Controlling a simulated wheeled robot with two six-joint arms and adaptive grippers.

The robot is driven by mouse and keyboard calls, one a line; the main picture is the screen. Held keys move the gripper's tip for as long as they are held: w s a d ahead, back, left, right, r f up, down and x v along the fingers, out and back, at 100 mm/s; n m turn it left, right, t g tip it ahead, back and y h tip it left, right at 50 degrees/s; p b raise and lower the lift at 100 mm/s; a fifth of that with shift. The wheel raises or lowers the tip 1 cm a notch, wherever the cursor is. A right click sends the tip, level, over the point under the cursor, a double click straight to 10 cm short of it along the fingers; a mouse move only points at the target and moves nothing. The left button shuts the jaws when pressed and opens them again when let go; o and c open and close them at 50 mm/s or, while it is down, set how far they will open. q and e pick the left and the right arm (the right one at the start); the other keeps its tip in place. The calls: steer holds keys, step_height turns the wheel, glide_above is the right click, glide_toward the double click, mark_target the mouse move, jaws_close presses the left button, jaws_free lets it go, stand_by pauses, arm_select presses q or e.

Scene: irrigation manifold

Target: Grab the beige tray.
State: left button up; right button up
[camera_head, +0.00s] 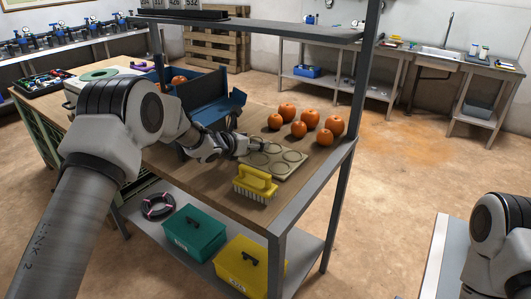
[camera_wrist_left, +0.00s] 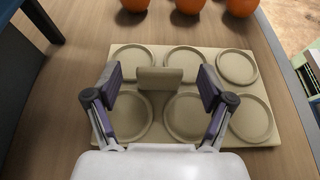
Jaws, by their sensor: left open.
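The beige tray (camera_head: 277,161) lies flat on the wooden bench, near its front right part. It has several round, shallow recesses, all empty in the left wrist view (camera_wrist_left: 240,89). A small upright beige tab (camera_wrist_left: 153,79) stands in the middle of the tray. My left gripper (camera_head: 258,143) is over the tray's left part. In the left wrist view its two fingers (camera_wrist_left: 160,80) are spread, one on each side of the tab, with a gap on both sides. My right gripper is out of the picture; only part of my right arm shows.
Several orange fruits (camera_head: 299,129) stand just behind the tray. A yellow brush (camera_head: 255,184) sits close in front of it. A blue bin (camera_head: 212,105) is to the left. A grey post (camera_head: 352,130) and upper shelf (camera_head: 255,30) frame the bench.

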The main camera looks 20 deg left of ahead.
arm_select(q)
steer(key=shift+x, duration=1.05)
steer(key=shift+s, duration=0.15)
steer(key=c, duration=1.3)
steer(key=shift+r, duration=0.1)
